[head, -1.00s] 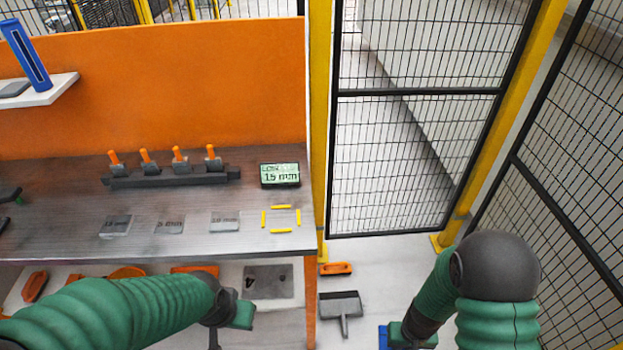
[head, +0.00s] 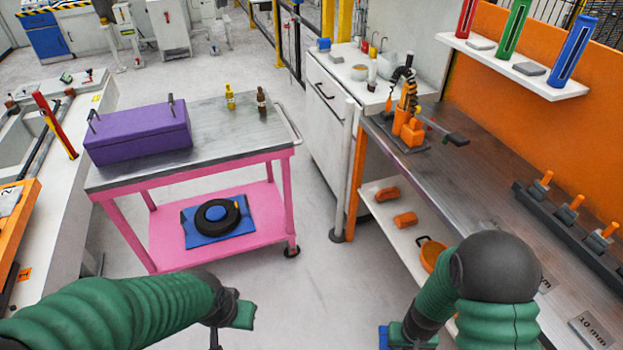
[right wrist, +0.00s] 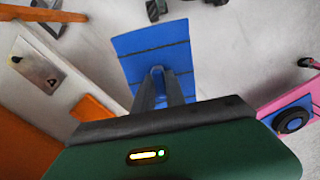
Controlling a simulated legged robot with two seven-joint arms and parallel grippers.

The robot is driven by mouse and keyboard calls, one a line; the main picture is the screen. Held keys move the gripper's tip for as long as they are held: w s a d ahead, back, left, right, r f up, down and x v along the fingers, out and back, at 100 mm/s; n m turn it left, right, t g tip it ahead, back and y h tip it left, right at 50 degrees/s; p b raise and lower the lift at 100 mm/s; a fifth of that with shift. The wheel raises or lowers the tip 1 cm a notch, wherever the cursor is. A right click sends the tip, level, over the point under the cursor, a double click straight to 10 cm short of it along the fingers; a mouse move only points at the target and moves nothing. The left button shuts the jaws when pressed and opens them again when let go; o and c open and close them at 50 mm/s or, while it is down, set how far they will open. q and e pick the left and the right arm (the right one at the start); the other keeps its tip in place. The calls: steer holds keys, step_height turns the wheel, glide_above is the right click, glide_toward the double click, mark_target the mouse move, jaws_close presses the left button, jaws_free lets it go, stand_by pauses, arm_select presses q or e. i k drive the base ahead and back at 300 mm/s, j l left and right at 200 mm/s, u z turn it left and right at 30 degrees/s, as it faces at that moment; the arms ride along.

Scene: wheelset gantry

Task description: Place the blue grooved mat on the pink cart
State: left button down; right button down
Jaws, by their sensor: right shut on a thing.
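The blue grooved mat (right wrist: 150,48) is a flat blue sheet with dark lines across it. In the right wrist view my right gripper (right wrist: 160,75) is shut on its near edge, and the mat hangs over the floor. In the head view only a sliver of blue (head: 383,337) shows beside the right gripper (head: 405,338) at the bottom edge. The pink cart (head: 268,213) stands left of centre, with a grey top (head: 225,133) and a pink lower shelf. My left gripper (head: 240,315) is low in the head view, over the floor; its fingers are not clear.
A purple box (head: 140,135) and two small bottles (head: 246,98) stand on the cart top. The lower shelf holds a blue pad (head: 197,238) with a black ring (head: 232,217). The workbench (head: 480,165) is on the right. Clear floor (head: 320,270) lies between cart and bench.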

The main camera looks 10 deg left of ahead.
mark_target(243, 131)
steer(key=i+j+u, duration=0.3)
steer(key=u, duration=0.15)
steer(key=i+j+u, duration=0.55)
steer(key=i+u, duration=0.35)
steer(key=k, duration=0.1)
